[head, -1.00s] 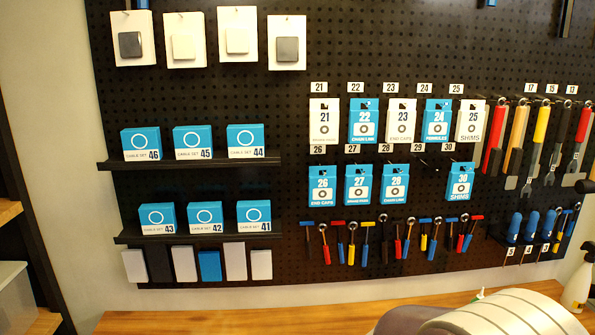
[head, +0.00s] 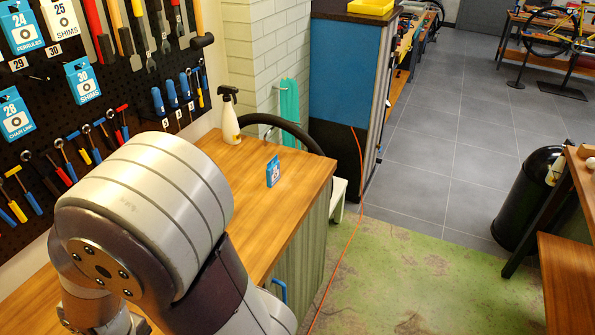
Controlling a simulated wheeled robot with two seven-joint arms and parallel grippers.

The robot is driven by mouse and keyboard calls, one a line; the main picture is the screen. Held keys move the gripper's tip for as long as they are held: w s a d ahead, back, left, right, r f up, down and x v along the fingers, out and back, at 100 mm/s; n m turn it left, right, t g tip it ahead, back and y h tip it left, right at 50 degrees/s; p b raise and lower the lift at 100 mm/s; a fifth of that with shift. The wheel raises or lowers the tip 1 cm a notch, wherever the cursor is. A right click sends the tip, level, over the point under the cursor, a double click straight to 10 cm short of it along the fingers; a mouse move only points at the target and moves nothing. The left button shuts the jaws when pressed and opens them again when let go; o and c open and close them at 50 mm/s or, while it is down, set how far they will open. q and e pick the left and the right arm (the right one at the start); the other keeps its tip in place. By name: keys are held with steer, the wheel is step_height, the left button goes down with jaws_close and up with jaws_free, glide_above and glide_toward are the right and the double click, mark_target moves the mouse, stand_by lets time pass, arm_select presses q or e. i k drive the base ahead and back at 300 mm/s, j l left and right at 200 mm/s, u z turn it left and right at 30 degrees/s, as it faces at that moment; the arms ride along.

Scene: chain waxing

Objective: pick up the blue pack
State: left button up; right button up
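A small blue pack (head: 273,171) with a white label stands upright on the wooden workbench (head: 262,222), near its right part. Nothing touches it. A large grey arm of mine fills the lower left and covers part of the workbench. Neither of my grippers shows.
A white spray bottle (head: 230,118) stands at the back of the bench, with a black tyre (head: 290,127) beyond it. A blue-sided cabinet (head: 343,75) stands farther back. An orange cable (head: 346,235) runs along the green floor mat (head: 420,285). A black bin (head: 524,195) stands at the right.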

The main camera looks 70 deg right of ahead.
mark_target(273, 170)
steer(key=k+z, duration=0.2)
steer(key=z, duration=2)
steer(key=l+u, duration=0.25)
steer(key=l, duration=0.4)
steer(key=l+u, duration=0.2)
steer(key=l, duration=0.4)
steer(key=k, duration=0.05)
